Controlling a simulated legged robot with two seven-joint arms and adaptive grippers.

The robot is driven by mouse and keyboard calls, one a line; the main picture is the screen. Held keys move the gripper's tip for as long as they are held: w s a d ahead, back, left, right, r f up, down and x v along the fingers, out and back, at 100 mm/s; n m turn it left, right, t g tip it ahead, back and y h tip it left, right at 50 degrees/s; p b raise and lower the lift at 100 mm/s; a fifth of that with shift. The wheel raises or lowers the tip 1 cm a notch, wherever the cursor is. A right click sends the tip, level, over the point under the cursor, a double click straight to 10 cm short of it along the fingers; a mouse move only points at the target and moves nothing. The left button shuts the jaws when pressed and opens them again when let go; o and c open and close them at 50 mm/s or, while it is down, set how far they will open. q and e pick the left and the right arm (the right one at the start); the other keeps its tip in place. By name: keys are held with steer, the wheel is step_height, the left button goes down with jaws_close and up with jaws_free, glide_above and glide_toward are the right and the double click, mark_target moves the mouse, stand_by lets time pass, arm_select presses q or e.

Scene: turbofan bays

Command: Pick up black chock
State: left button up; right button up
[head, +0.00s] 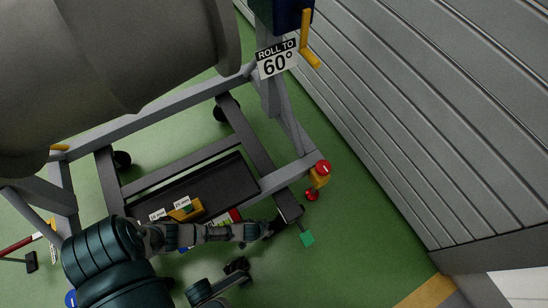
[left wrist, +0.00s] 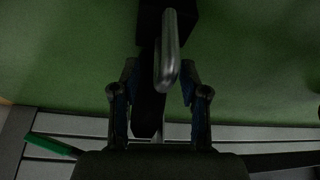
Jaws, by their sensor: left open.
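The black chock (left wrist: 150,112) shows in the left wrist view as a long dark block with a grey metal handle (left wrist: 170,55) in front of it. My left gripper (left wrist: 158,100) is open, with one finger on each side of the chock and handle. I cannot tell whether the fingers touch it. In the head view my left gripper (head: 272,229) is low by the near right end of the stand's frame, and the chock is hard to make out there. My right gripper (head: 237,266) is a dark shape nearer the bottom; its jaws are unclear.
A grey wheeled stand (head: 180,105) carries a large engine body (head: 110,60). A dark tray (head: 225,185) on its base holds a yellow item (head: 187,209). A green tag (head: 307,239) hangs right of my left gripper.

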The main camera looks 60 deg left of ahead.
arm_select(q)
steer(key=shift+b+x, duration=0.35)
steer(key=shift+x, duration=0.55)
steer(key=shift+r, duration=0.1)
jaws_close()
